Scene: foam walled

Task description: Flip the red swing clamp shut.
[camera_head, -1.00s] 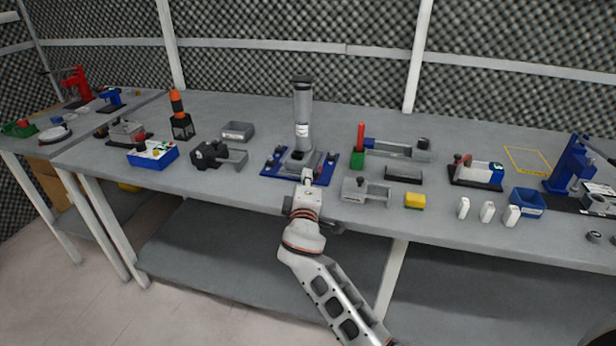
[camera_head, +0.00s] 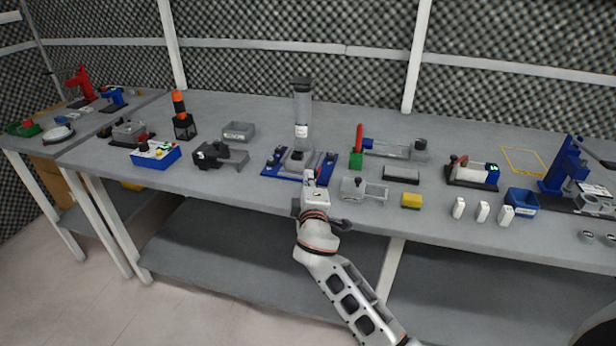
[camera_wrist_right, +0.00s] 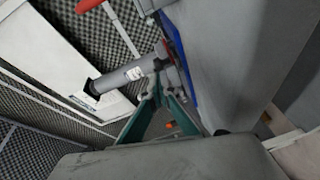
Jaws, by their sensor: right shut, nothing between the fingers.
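A red upright handle (camera_head: 359,138) stands on a green block (camera_head: 356,160) at mid-bench; it looks like the red clamp, but I cannot be sure. A red handle end (camera_wrist_right: 90,5) also shows at the top of the right wrist view. My right gripper (camera_head: 309,178) is shut and empty at the front edge of the blue-based fixture (camera_head: 269,169), left of the green block and apart from the red handle. Its green fingers (camera_wrist_right: 157,88) show in the right wrist view near the grey cylinder (camera_wrist_right: 122,76). Small red parts on the fixture are too small to make out. My left gripper is out of view.
The grey column (camera_head: 303,108) rises behind my gripper. A grey clamp block (camera_head: 354,187) and a yellow block (camera_head: 411,201) lie to the right near the front edge. A black-based fixture with a red handle (camera_head: 462,160) stands further right. Bare bench lies between several fixtures.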

